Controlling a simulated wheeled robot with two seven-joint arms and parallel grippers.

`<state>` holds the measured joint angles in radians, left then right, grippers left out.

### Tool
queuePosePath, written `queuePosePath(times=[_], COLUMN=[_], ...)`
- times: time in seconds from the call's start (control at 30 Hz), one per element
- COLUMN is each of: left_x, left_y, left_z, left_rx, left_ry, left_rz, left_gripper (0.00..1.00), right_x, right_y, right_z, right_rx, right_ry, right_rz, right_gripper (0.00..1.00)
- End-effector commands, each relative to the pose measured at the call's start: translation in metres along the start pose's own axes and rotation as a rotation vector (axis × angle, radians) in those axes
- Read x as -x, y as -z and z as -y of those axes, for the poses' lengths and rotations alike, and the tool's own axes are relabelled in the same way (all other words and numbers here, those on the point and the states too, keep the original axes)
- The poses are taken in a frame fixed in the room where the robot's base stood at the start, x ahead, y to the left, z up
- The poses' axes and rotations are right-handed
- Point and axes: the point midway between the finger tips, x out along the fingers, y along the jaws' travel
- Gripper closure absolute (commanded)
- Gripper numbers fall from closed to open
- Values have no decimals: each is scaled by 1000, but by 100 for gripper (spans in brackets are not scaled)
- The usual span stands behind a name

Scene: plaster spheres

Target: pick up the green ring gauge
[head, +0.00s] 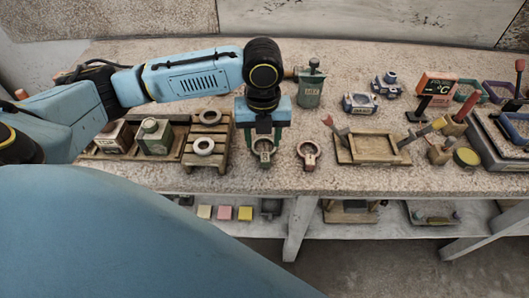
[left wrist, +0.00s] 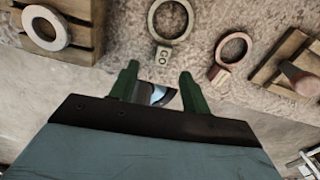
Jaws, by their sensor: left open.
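The green ring gauge (head: 264,157) lies flat on the tabletop, a pale grey-green ring with a short handle. In the left wrist view the ring (left wrist: 154,20) lies beyond my fingertips, its handle tag marked "GO" pointing toward them. My left gripper (head: 264,141) is open above it, pointing down. In the left wrist view its two green fingers (left wrist: 158,72) are apart with nothing held between them. I cannot tell the exact height of the fingertips over the handle. My right gripper is not in view.
A similar reddish ring gauge (head: 309,153) lies close to the right. A wooden rack with pale rings (head: 204,146) stands close to the left. A sand-filled wooden tray (head: 342,152) lies farther right. A green canister (head: 310,91) stands behind. The table's front edge is near.

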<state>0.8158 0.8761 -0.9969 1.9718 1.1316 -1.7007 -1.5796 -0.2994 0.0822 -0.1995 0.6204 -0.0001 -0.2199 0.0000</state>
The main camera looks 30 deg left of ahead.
Motion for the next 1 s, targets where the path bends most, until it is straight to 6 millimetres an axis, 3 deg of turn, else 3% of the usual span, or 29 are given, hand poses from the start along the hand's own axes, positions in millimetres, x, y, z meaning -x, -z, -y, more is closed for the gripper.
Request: queuePosePath(times=[0.27,0.53,0.8,1.0], left_x=[-18,-57,-61,-61], left_y=[-1,-3,-3,-3], left_z=[2,4,4,4], left_rx=[2,2,0,1], left_ry=[1,0,1,1], left_rz=[-1,-1,1,1], left_gripper=[53,53,53,79], right_x=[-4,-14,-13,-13], right_y=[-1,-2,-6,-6], right_z=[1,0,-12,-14], right_rx=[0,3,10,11], right_ry=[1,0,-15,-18], right_rz=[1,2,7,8], right_gripper=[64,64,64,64])
